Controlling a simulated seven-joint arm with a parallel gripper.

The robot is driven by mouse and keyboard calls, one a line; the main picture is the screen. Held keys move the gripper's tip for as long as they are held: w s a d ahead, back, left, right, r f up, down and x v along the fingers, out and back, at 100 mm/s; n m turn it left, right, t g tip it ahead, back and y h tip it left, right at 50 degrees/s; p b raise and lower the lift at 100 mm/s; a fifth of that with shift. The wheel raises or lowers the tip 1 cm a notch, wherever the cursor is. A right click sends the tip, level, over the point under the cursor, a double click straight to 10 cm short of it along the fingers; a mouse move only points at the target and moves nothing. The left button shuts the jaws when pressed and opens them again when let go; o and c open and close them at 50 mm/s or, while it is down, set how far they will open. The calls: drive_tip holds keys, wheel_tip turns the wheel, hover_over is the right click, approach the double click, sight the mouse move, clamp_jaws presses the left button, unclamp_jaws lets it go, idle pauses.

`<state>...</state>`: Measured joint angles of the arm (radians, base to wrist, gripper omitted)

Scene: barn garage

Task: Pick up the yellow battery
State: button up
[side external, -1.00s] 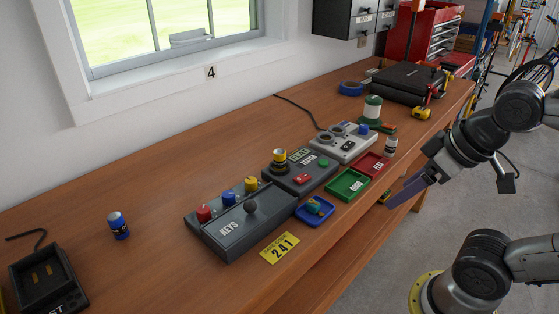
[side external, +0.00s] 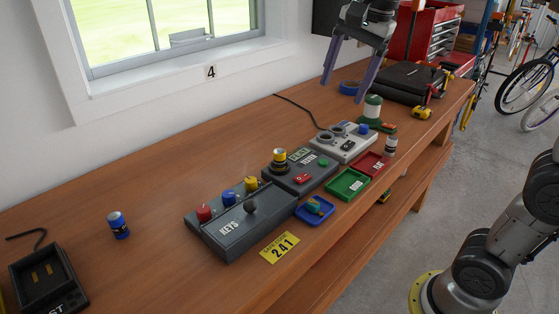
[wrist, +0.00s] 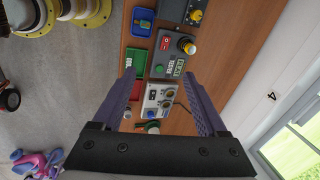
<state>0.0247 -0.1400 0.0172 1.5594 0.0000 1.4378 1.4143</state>
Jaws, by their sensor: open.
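A yellow battery-like cylinder with a dark lower part (side external: 279,156) stands upright on the dark tester box (side external: 312,183). It also shows in the wrist view (wrist: 188,47). A smaller yellow-topped piece (side external: 251,184) stands in a row with a red and a blue one on the grey KEYS box (side external: 226,240). My gripper (side external: 342,92) is open and empty, high above the back of the bench, right of and well apart from the yellow cylinder. In the wrist view its fingers (wrist: 158,76) stand wide apart with the bench far below.
A blue battery (side external: 118,226) stands alone at left, near a black charger (side external: 70,290). Blue (side external: 326,213), green (side external: 334,194) and red (side external: 362,170) trays line the front. A grey dial box (side external: 330,150) and green-white spool (side external: 373,104) stand right of the tester.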

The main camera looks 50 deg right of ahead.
drive_tip(key=w+d+f+m+g, duration=0.1)
drive_tip(key=w+f+m, duration=0.15)
drive_tip(key=w, duration=0.75)
drive_tip(key=m+g, duration=0.1)
drive_tip(key=g, duration=0.1)
approach(280, 151)
drive_tip(key=f, duration=0.4)
drive_tip(key=shift+d+f, duration=0.25)
drive_tip(key=shift+d, duration=0.05)
drive_tip(key=shift+a+f, duration=0.15)
drive_tip(key=shift+f, duration=1.4)
drive_tip(key=shift+a+f, duration=0.15)
drive_tip(key=shift+f, duration=1.35)
drive_tip(key=shift+r, duration=0.1)
clamp_jaws()
